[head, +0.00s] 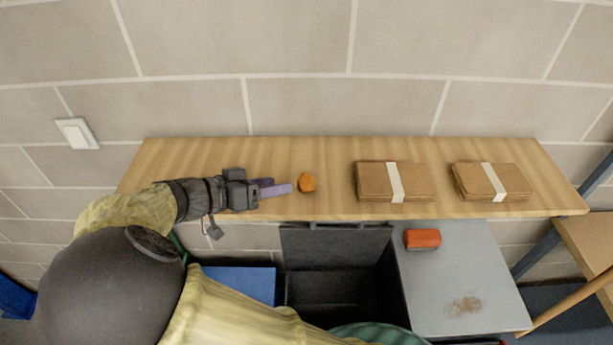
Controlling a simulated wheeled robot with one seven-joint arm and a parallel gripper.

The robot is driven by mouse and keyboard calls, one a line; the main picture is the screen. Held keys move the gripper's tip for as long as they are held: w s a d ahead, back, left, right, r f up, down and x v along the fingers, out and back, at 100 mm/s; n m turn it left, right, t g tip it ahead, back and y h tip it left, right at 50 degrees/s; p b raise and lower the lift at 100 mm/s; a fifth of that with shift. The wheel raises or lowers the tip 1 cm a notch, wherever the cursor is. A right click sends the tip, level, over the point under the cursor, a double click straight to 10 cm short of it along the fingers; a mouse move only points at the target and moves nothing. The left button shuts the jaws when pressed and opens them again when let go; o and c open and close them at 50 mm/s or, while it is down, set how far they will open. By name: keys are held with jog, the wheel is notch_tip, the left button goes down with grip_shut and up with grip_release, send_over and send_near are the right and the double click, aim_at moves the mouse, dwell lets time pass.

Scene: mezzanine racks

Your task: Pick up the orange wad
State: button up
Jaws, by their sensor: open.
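The orange wad (307,182) is a small rounded lump on the wooden shelf (230,155), left of the brown bundles. My gripper (281,188) is over the shelf, just left of the wad, with its purple fingers pointing right toward it. The fingers are open and hold nothing. A small gap shows between the fingertips and the wad. From this view I cannot tell the exact height of the fingers over the shelf.
Two brown bundles with white bands (376,180) (477,182) lie on the shelf to the right. Below are a black open bin (336,250), a blue surface (240,283) and a grey surface (450,265) with an orange-red block (422,239). A tiled wall stands behind.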

aim_at(299, 181)
jog(key=shift+w+d+f, duration=0.25)
jog(key=shift+w+d, duration=0.05)
jog(key=shift+d, duration=0.25)
jog(key=shift+d, duration=0.1)
jog(key=shift+w+d+p, duration=0.2)
jog(key=shift+d+p, duration=0.05)
jog(key=shift+p, duration=0.2)
jog(key=p+x, duration=0.2)
jog(key=x, duration=0.2)
jog(key=shift+f+p, duration=0.1)
jog(key=shift+p, duration=0.25)
jog(key=shift+w+d+f, duration=0.1)
jog(key=shift+d+f, duration=0.05)
jog(key=shift+f, duration=0.05)
jog(key=c, duration=0.7)
jog(key=shift+r, duration=0.1)
jog(key=shift+c, duration=0.2)
